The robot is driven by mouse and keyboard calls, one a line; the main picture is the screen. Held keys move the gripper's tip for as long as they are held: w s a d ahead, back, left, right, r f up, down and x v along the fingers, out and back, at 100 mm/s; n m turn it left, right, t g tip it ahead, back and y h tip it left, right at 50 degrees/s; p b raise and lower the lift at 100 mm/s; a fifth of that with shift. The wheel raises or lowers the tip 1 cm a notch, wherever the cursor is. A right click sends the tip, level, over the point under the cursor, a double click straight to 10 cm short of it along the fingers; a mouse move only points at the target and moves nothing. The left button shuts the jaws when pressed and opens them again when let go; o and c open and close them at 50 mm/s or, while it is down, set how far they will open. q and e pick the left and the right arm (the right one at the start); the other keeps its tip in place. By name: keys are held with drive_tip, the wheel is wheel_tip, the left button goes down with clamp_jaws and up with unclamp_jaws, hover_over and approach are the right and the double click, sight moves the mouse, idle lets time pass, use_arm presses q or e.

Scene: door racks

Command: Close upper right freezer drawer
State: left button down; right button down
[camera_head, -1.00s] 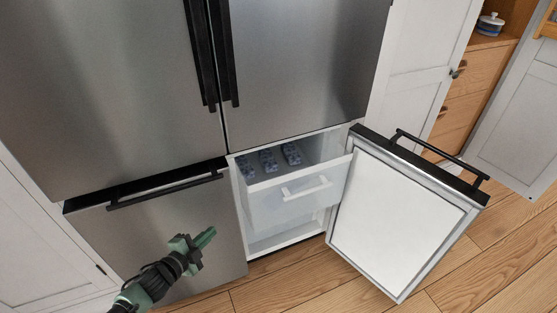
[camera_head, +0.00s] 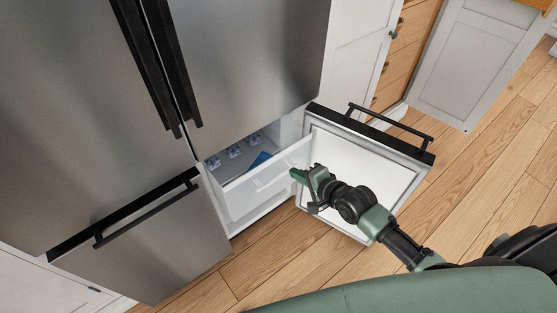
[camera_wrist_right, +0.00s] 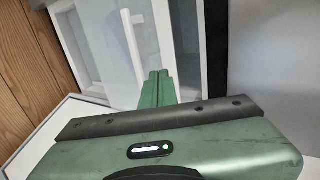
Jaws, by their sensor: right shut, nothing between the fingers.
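The upper right freezer drawer (camera_head: 240,203) is pulled partway out of the open lower right compartment. It has a pale translucent front with a white bar handle (camera_head: 268,180), and small bluish items (camera_head: 235,152) lie inside. My right gripper (camera_head: 295,174) is shut and empty, close in front of the drawer's right part; I cannot tell whether it touches. In the right wrist view its closed fingers (camera_wrist_right: 157,86) point at the drawer front, beside the white handle (camera_wrist_right: 133,47). My left gripper is not in view.
The lower right freezer door (camera_head: 345,152) stands wide open to the right, behind my right arm. The lower left freezer door (camera_head: 160,245) and the tall upper doors are closed. Wooden floor (camera_head: 275,260) is clear in front. Cabinets (camera_head: 465,65) stand at the back right.

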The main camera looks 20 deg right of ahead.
sight(274, 159)
drive_tip(key=x, duration=0.2)
drive_tip(key=r+x, duration=0.1)
drive_tip(key=x, duration=0.2)
drive_tip(key=w+x, duration=0.1)
drive_tip(key=x, duration=0.2)
drive_tip(key=shift+w+a+r, duration=0.1)
drive_tip(key=shift+a+r, duration=0.1)
drive_tip(key=shift+r, duration=0.1)
drive_tip(key=w+a+b, duration=0.3)
drive_tip(key=w, duration=0.5)
drive_tip(key=shift+w, duration=0.25)
